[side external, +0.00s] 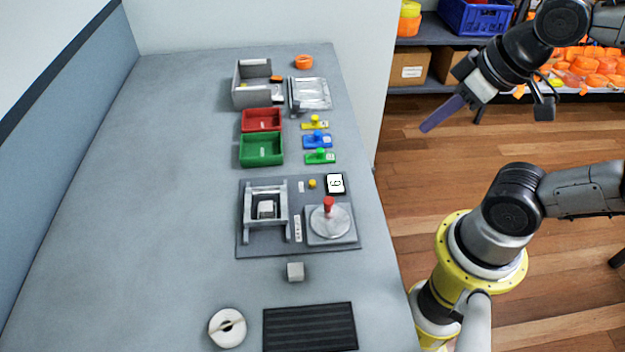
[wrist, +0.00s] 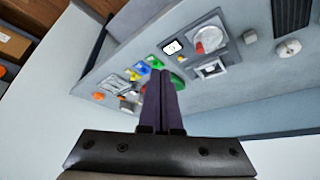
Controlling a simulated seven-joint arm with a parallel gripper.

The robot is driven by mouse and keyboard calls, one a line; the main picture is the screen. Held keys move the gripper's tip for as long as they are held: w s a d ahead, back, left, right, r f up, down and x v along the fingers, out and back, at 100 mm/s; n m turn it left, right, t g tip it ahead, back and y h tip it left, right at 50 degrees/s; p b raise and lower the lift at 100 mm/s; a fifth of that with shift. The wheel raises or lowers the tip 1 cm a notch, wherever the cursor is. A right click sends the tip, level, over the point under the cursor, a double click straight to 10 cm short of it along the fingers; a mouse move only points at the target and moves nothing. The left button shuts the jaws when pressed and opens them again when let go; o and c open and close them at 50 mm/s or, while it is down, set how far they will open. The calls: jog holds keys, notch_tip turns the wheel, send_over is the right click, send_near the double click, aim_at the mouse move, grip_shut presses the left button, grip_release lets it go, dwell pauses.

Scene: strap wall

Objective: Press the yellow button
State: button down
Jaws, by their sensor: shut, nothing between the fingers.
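The small yellow button (side external: 312,183) sits on a grey panel (side external: 270,252), just left of a white display (side external: 335,183) that shows a digit. My gripper (side external: 428,126) is shut and empty. It is up in the air, to the right of the table's edge and well apart from the button. In the wrist view its two dark fingers (wrist: 162,76) lie together and hide part of the table.
The panel also carries a red-knobbed round dial (side external: 329,222) and a grey frame (side external: 266,212). Beyond it are yellow, blue and green knobbed pieces (side external: 318,139), a green bin (side external: 262,150) and a red bin (side external: 262,120). A grey cube (side external: 295,271) lies nearer. The table's left side is clear.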

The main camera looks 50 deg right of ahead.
dwell(0.3)
jog(key=w+d+r+m+t+h, duration=0.1)
jog(key=w+d+r+m+t, duration=0.15)
jog(key=w+m+t, duration=0.65)
jog(key=w+a+f+n+g+y, duration=0.4)
jog(key=w+a+f+g, duration=0.2)
jog(key=f, duration=0.5)
jog(key=w+a, duration=0.2)
jog(key=a, duration=0.1)
jog(key=shift+w+a+f, duration=0.35)
jog(key=shift+w, duration=0.05)
